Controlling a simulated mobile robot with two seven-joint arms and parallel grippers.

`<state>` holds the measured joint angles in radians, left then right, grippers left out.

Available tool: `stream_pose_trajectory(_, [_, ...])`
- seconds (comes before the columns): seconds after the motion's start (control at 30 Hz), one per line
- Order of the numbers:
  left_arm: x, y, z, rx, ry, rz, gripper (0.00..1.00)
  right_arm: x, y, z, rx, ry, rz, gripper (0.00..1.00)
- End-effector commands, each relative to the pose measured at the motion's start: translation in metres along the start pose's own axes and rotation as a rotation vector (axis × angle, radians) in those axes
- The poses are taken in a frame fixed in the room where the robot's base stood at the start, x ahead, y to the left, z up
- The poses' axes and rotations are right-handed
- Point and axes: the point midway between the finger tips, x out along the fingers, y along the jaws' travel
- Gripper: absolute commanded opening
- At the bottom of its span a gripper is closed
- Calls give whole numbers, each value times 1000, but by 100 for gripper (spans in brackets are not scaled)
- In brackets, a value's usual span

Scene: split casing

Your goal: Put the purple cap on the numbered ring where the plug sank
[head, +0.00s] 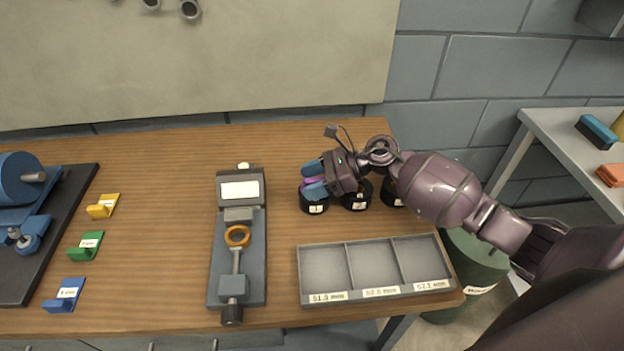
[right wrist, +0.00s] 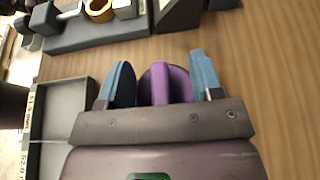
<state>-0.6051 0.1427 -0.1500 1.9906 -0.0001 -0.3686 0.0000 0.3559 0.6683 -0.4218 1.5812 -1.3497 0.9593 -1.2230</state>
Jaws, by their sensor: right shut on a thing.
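Three black rings with white number labels stand in a row on the wooden table in the head view: a left one (head: 314,207), a middle one (head: 358,203) and a right one (head: 392,200). My right gripper (head: 314,182), with blue fingers, is shut on the purple cap (head: 311,184), right over the left ring. The cap also shows between the fingers in the right wrist view (right wrist: 165,84), with a dark round shape behind it. I cannot tell whether the cap touches the ring. The rings' insides and any plug are hidden. My left gripper is not in view.
A grey three-part tray (head: 375,292) with labelled compartments lies in front of the rings. A measuring fixture (head: 257,275) with an orange ring (head: 237,236) stands to the left. Yellow, green and blue labelled blocks (head: 86,245) sit further left. Bare table lies between them.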

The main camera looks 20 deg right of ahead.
Motion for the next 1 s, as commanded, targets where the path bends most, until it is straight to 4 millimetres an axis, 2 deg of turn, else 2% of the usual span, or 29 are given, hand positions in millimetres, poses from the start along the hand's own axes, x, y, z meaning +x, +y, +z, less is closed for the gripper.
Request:
stream_pose_trajectory(0.1, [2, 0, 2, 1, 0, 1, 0, 1, 0, -3, 1, 0, 1, 37])
stream_pose_trajectory(0.13, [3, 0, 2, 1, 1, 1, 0, 1, 0, -3, 1, 0, 1, 61])
stream_pose_trajectory(0.3, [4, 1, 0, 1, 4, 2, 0, 1, 0, -2, 0, 0, 0, 86])
stream_pose_trajectory(0.7, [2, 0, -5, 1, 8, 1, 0, -3, 0, 2, 0, 0, -1, 86])
stream_pose_trajectory(0.87, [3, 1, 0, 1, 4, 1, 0, -26, 0, -2, 1, 3, -2, 86])
stream_pose_trajectory(1.0, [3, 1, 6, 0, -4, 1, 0, -54, 0, -2, 1, 3, -2, 86])
